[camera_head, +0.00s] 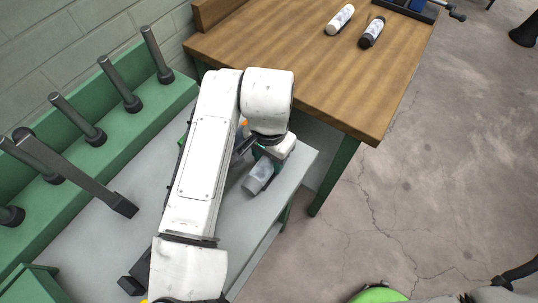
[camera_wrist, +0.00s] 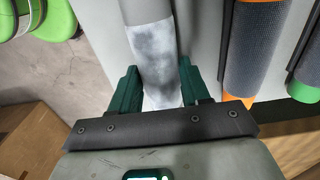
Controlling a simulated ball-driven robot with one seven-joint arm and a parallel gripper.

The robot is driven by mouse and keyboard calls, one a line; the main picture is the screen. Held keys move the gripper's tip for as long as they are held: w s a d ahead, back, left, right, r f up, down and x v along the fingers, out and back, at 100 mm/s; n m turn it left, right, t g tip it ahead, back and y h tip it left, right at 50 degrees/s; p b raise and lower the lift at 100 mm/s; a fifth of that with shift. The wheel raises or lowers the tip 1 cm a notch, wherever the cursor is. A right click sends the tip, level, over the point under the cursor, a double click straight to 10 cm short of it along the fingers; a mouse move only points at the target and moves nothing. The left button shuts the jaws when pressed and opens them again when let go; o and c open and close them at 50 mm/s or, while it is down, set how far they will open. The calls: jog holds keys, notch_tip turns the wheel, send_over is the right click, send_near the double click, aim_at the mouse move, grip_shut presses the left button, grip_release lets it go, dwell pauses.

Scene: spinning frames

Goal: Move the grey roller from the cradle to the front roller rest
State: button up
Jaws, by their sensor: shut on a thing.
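The grey roller (camera_wrist: 153,52), with a pale, smudged middle, lies between the two green fingers of my gripper (camera_wrist: 158,84) in the wrist view. The fingers are shut on it. My arm covers much of that bench. I cannot tell whether the roller touches the surface beneath. I cannot clearly make out the cradle or the front roller rest.
Dark rollers with orange (camera_wrist: 240,102) and green (camera_wrist: 304,92) ends lie right of my gripper in the wrist view. A green ledge with several dark posts (camera_head: 118,85) runs left. A wooden table (camera_head: 300,50) holds a white roller (camera_head: 340,19) and a black one (camera_head: 372,32).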

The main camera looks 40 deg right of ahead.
jog(key=shift+f, duration=0.25)
dwell(0.3)
jog(key=o, duration=1.2)
notch_tip(320, 180, up, 11)
jog(key=shift+f, duration=0.1)
dwell(0.4)
